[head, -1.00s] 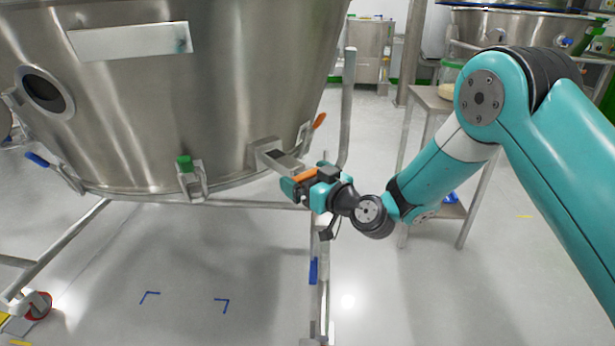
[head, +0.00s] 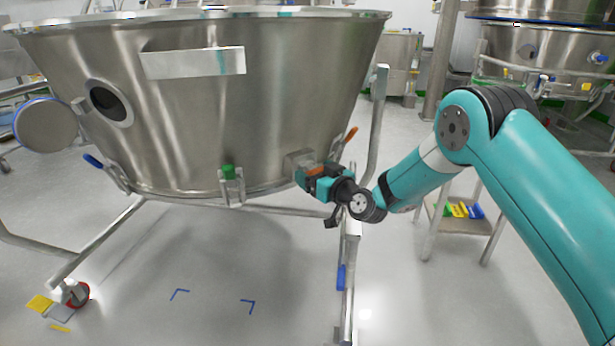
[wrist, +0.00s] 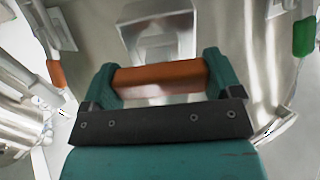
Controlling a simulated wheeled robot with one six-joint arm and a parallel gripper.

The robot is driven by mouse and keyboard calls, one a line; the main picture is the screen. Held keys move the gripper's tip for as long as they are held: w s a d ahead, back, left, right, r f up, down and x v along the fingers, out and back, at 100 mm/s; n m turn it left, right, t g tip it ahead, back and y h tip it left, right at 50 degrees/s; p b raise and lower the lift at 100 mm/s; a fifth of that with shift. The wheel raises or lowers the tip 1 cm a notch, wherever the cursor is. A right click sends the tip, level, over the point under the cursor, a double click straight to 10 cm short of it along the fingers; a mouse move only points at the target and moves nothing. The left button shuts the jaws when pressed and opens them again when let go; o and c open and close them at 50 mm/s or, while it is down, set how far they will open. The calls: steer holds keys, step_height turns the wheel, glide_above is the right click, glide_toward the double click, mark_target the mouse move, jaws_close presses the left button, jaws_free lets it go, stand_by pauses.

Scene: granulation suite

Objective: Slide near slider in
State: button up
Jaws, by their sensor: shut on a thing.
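The near slider shows by its orange handle (head: 316,171) at the lower right of the large steel bowl (head: 180,120). Its metal housing (head: 297,160) is on the bowl wall. My gripper (head: 311,180) is shut on the orange handle, close against the housing. In the wrist view the orange handle (wrist: 160,78) lies across between the two teal fingers, with the steel housing (wrist: 160,25) just beyond it. Little of the slider's plate shows between handle and housing in the head view.
A green-capped clamp (head: 230,185) sits left of the housing on the bowl's lower rim, and an orange lever (head: 350,135) is to the right. The frame's upright post (head: 378,110) stands close by my wrist. A side table (head: 465,224) with coloured items is behind my arm.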

steer(key=shift+w+a+r, duration=0.15)
steer(key=shift+r, duration=0.15)
steer(key=o, duration=1.1)
steer(key=shift+f, duration=0.1)
steer(key=shift+s+d, duration=0.3)
steer(key=b+v, duration=0.8)
steer(key=v, duration=0.8)
steer(key=shift+s, duration=0.3)
steer(key=shift+d, duration=0.1)
